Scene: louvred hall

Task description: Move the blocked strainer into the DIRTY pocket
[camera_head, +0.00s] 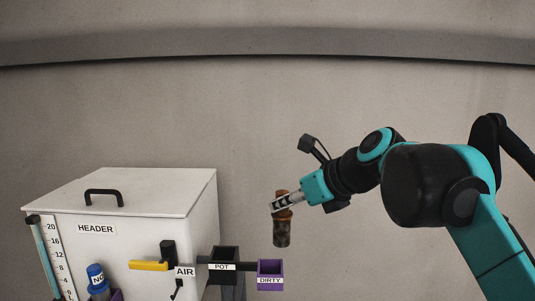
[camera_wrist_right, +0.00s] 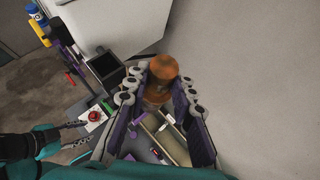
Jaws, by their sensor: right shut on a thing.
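The blocked strainer (camera_head: 282,233) is a dark, mottled cylinder with an orange-brown top. My right gripper (camera_head: 283,201) is shut on it near the top and holds it upright in the air. In the right wrist view the orange-brown top (camera_wrist_right: 162,68) shows between the fingers of the right gripper (camera_wrist_right: 158,92). The purple DIRTY pocket (camera_head: 270,268) is below the strainer and slightly left, with a clear gap between them. Dark finger-like parts at the lower left of the wrist view look like my left gripper (camera_wrist_right: 76,137); their state is unclear.
The white HEADER box (camera_head: 130,200) stands left, with a black lid handle (camera_head: 104,192), a yellow AIR lever (camera_head: 149,265) and a blue-capped NC part (camera_head: 95,274). The black POT pocket (camera_head: 223,253) is left of DIRTY. The space right of DIRTY is clear.

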